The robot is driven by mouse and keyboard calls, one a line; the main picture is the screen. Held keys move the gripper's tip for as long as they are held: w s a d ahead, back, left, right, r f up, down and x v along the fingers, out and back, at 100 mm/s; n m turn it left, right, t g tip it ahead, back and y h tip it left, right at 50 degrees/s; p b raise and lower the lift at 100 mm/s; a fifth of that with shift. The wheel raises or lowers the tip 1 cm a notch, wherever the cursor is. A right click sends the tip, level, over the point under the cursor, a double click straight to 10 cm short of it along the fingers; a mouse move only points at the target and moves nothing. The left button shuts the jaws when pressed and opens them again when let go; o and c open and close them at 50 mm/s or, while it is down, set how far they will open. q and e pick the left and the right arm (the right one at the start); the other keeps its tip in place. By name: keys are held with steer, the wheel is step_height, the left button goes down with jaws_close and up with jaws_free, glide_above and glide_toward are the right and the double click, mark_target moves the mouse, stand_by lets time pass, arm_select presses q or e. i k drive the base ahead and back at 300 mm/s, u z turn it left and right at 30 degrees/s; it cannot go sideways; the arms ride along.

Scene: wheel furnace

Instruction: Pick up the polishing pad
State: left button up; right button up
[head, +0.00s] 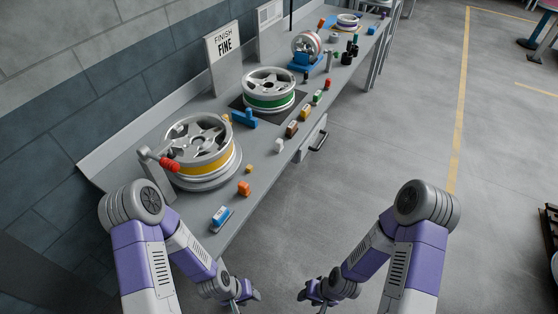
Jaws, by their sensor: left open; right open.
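Several small coloured blocks lie along the front of the grey workbench (219,183). I cannot tell for certain which one is the polishing pad. They include a blue and white block (221,217) nearest me, an orange block (244,188), a brown and white block (292,129) and a green and white block (317,97). A sign reading "FINISH FINE" (224,46) stands at the back of the bench. My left gripper (247,296) and my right gripper (311,293) are low at the bottom of the head view, apart from the bench. Both are open, and nothing shows in them.
A wheel with a yellow band (201,139) and a red-handled crank (170,165) stand at the near end. A green-banded wheel (269,89) and a blue clamp (245,118) are farther along. A drawer handle (319,141) sticks out in front. Open floor (400,110) lies to the right.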

mark_target(279, 146)
steer(key=z, duration=1)
steer(key=i, duration=0.9)
steer(key=u, duration=0.2)
